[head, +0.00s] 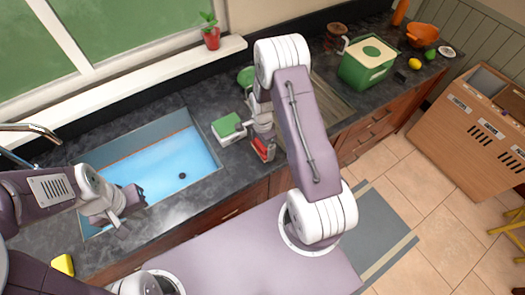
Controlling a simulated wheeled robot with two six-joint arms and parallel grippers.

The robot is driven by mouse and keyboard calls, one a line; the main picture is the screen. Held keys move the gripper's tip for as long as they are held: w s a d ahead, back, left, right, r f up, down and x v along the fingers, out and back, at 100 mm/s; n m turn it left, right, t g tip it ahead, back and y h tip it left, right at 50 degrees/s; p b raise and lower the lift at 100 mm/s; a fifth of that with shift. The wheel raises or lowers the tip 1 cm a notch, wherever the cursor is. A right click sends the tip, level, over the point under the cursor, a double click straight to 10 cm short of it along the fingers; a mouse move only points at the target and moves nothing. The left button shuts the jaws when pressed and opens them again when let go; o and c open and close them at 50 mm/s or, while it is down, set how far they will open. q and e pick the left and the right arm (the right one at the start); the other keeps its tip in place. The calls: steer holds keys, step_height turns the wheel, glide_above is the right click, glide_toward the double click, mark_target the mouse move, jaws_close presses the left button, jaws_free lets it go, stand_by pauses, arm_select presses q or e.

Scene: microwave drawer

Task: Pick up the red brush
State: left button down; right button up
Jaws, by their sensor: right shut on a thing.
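The red brush (262,149) is at the front edge of the dark counter, right of the sink, with a pale part showing beside the red. My right gripper (258,138) reaches down to it and is shut on it. Part of the brush is hidden by the gripper, and I cannot tell whether it still touches the counter.
The blue-lined sink (165,160) is at the left. A green and white block (227,127) lies close to the brush. A green box (367,62), lemon (414,64) and orange bowl (422,35) stand at the back right. A yellow sponge (63,265) lies front left.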

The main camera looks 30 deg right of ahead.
steer(key=s+r+b, duration=0.2)
steer(key=s+r, duration=0.5)
steer(key=s, duration=0.4)
steer(key=shift+s+a+r, duration=0.2)
steer(key=shift+s+a, duration=0.1)
steer(key=shift+s, duration=0.1)
